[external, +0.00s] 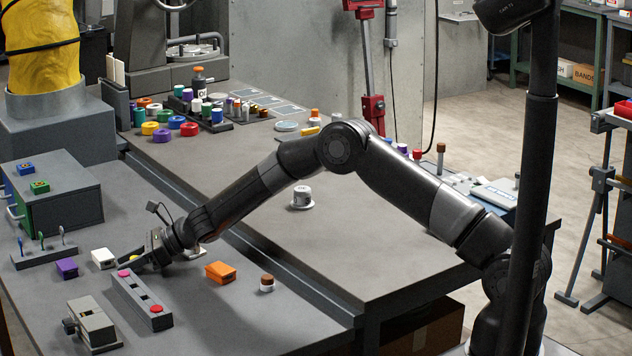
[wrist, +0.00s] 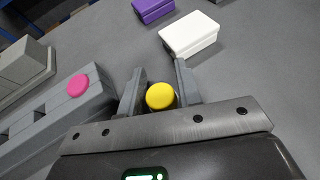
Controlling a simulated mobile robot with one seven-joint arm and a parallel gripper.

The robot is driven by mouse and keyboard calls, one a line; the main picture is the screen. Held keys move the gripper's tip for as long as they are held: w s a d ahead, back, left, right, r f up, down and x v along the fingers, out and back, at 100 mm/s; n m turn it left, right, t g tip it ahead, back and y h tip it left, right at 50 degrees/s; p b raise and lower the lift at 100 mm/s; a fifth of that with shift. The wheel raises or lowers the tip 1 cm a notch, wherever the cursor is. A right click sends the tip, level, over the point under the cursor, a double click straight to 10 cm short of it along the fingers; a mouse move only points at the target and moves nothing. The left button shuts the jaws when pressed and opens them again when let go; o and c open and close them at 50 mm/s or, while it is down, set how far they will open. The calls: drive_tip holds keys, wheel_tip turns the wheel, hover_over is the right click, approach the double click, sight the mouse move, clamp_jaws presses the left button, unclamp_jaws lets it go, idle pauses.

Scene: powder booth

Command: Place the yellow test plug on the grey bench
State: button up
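The yellow test plug (wrist: 160,96) sits between the two fingers of my gripper (wrist: 160,84) in the wrist view, with both fingers close against its sides. In the external view my gripper (external: 137,262) is low over the grey bench (external: 215,320), and only a sliver of yellow shows there. I cannot tell whether the plug's lower end touches the bench. Beside the gripper is a long grey block (external: 140,294) with a pink cap (wrist: 79,85) near one end and a red cap (external: 156,309) at the other.
A white box (external: 103,258) and a purple box (external: 67,267) lie just beyond the fingertips. A grey vise-like fixture (external: 92,325) stands past the block. An orange box (external: 221,271) and a brown-topped piece (external: 267,283) are to the right. The bench's front right is clear.

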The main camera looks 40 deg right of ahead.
sight(133, 256)
clamp_jaws()
drive_tip(key=shift+r, duration=0.55)
drive_tip(key=r, duration=0.2)
drive_tip(key=d+r, duration=0.1)
drive_tip(key=shift+w+d+r, duration=0.1)
drive_tip(key=shift+d+r, duration=0.1)
drive_tip(key=shift+r, duration=0.2)
drive_tip(key=d+r, duration=0.6)
drive_tip(key=d, duration=0.4)
drive_tip(key=s+d+f+m+t+h, duration=0.1)
drive_tip(key=s+d+m+t+h, duration=0.1)
drive_tip(key=d, duration=1)
drive_tip(key=s+d+f+m+t+h, duration=0.1)
drive_tip(key=s+d+m+t+h, duration=0.2)
drive_tip(key=s+d, duration=0.4)
drive_tip(key=s+d+f+m+t+h, duration=0.1)
drive_tip(key=s+d+m, duration=0.4)
drive_tip(key=d, duration=1.4)
drive_tip(key=shift+s+d+f+t+h, duration=0.15)
drive_tip(key=shift+t+h, duration=0.25)
drive_tip(key=shift+h, duration=0.2)
drive_tip(key=shift+s+a+t+h, duration=0.1)
drive_tip(key=shift+t+h, duration=0.3)
drive_tip(key=shift+h, duration=0.2)
